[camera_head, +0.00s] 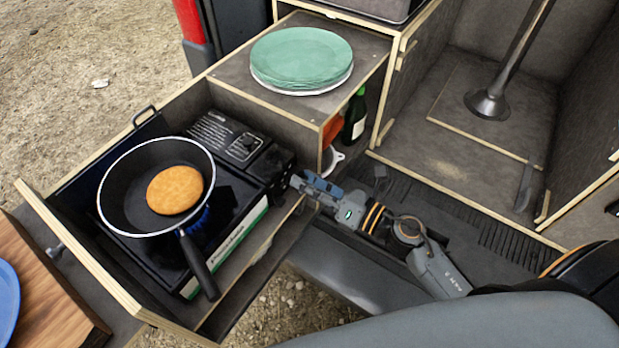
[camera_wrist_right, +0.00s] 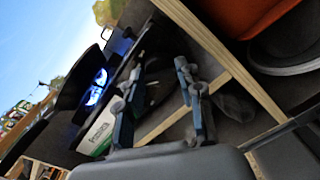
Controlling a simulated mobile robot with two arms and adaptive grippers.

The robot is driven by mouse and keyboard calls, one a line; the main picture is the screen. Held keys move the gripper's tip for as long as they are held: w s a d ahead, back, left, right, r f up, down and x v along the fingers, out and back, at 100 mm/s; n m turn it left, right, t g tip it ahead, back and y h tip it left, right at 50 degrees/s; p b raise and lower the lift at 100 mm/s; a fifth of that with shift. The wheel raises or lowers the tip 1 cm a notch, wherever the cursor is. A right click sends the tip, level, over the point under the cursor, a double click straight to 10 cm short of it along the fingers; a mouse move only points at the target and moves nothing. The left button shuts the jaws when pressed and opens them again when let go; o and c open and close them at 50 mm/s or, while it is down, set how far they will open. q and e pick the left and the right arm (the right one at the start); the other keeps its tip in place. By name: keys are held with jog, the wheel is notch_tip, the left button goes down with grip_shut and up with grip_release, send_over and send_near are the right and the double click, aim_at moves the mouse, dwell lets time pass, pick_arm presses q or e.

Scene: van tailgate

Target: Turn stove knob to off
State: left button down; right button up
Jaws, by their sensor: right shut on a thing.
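The black camping stove (camera_head: 235,212) sits in a pulled-out wooden drawer, with a blue flame (camera_head: 198,218) burning under the pan. A black frying pan (camera_head: 128,195) with a round golden patty (camera_head: 175,190) rests on it. My right gripper (camera_head: 297,182) is at the stove's right end, its fingers closed around the stove knob, which they largely hide in the head view. In the wrist view, my right gripper (camera_wrist_right: 157,76) has a finger on either side of the dark knob (camera_wrist_right: 157,92). The flame (camera_wrist_right: 97,88) also shows there. My left gripper is not in view.
The pan handle (camera_head: 198,262) juts over the drawer's front. Green plates (camera_head: 302,58) are stacked on the shelf behind. A dark bottle (camera_head: 355,115) and an orange item (camera_head: 332,131) stand near my right gripper. A wooden board (camera_head: 45,300) is at left.

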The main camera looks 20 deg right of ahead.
jog(key=m+p, duration=0.5)
jog(key=m, duration=0.6)
jog(key=shift+f+p, duration=0.1)
jog(key=shift+p, duration=0.2)
dwell(0.3)
jog(key=o, duration=1.2)
jog(key=shift+w, duration=0.1)
jog(key=shift+c, duration=0.2)
jog(key=v, duration=1.2)
jog(key=shift+f, duration=0.1)
